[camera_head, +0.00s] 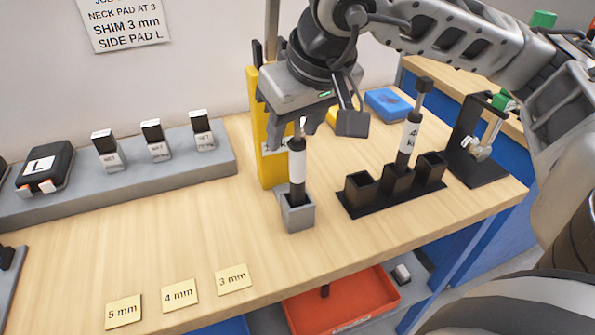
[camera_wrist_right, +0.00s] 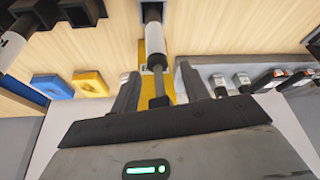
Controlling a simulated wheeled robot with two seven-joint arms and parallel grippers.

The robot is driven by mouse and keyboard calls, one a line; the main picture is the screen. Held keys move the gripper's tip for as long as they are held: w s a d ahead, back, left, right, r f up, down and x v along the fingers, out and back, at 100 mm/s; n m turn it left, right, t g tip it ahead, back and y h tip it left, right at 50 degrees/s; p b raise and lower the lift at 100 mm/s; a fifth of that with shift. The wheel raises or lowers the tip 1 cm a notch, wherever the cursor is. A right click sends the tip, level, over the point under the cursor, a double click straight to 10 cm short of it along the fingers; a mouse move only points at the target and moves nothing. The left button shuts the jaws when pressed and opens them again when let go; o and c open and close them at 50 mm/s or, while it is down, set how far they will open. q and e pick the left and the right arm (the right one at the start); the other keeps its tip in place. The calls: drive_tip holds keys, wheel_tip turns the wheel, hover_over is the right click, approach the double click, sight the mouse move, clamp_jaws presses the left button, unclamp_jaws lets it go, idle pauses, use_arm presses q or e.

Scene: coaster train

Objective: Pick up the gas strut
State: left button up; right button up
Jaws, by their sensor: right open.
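A gas strut (camera_head: 297,165) with a black body, a white band and a thin rod stands upright in a small grey square socket (camera_head: 298,213) on the workbench. My right gripper (camera_head: 305,128) is over its top, jaws open. In the right wrist view the strut (camera_wrist_right: 155,45) runs between the two spread fingers (camera_wrist_right: 158,78), with its rod between them; I cannot tell whether either finger touches it. A second strut (camera_head: 409,137), its label partly readable as "4 k", leans slightly in a black rack (camera_head: 350,202) of square cups. My left gripper is not in view.
A yellow upright (camera_head: 267,175) stands close behind the socket. A grey ledge (camera_head: 205,172) with small blocks lies left. A black stand (camera_head: 480,172) is right of the rack. Shim cards (camera_head: 180,295) lie in front; a red tray (camera_head: 340,305) is below. The bench's front middle is clear.

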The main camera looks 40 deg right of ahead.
drive_tip(key=shift+w+f, duration=0.1)
drive_tip(key=shift+f, duration=0.05)
clamp_jaws()
